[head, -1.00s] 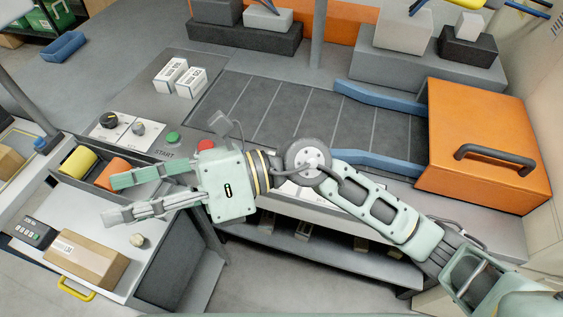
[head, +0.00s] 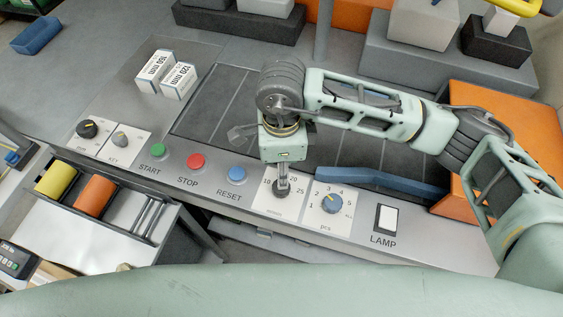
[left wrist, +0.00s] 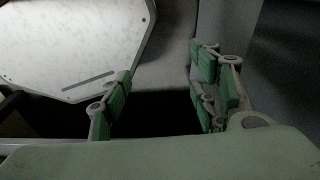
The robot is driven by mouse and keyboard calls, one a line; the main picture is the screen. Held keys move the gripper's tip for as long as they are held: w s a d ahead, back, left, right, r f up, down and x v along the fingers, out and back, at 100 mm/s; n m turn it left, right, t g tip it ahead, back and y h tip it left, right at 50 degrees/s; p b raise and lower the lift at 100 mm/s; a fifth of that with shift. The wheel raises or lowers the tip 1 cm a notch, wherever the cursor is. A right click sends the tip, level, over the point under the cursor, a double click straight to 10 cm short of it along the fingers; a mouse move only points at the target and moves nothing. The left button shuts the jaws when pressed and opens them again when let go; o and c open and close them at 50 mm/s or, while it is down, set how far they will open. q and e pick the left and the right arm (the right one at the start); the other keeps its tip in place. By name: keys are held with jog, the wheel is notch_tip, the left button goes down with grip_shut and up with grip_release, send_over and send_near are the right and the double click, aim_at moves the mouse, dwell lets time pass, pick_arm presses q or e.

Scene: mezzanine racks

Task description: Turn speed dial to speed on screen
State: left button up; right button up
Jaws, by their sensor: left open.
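A round dark dial (head: 281,188) sits on a white plate (head: 268,211) marked 10, 15, 20 and 25 on the control panel. Its small label is too blurred to read. My right gripper (head: 282,181) points down over this dial, with its narrow fingertips at the knob and hiding part of it. The spread of its fingers, and whether they grip the knob, cannot be told. My left gripper (left wrist: 160,98) shows only in the left wrist view, with its green-padded fingers wide apart and nothing between them. No screen showing a speed is seen.
Beside it is a blue-grey dial (head: 330,202) marked 1 to 5, "pcs", then a white LAMP switch (head: 386,218). To the left are the RESET (head: 237,174), STOP (head: 195,161) and START (head: 159,152) buttons, KEY switch (head: 120,139) and a black knob (head: 87,129). Two white boxes (head: 166,73) stand behind.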

aim_at(282, 191)
jog(key=shift+s+f, duration=0.15)
jog(key=shift+f, duration=0.05)
jog(key=f+p, duration=0.1)
jog(key=f, duration=0.1)
jog(key=s+f+p, duration=0.1)
jog(key=f, duration=0.1)
jog(key=shift+s+f, duration=0.2)
jog(key=shift+f, duration=0.1)
jog(key=shift+w+f, duration=0.25)
jog(key=shift+f, duration=0.9)
jog(key=c, duration=0.6)
jog(key=shift+c, duration=0.9)
pick_arm(q)
jog(key=s, duration=0.1)
jog(key=s+r, duration=0.1)
jog(key=s, duration=0.1)
jog(key=s+r, duration=0.1)
jog(key=shift+s+a+r, duration=0.1)
jog(key=shift+s+a, duration=0.05)
pick_arm(e)
jog(key=shift+c, duration=0.9)
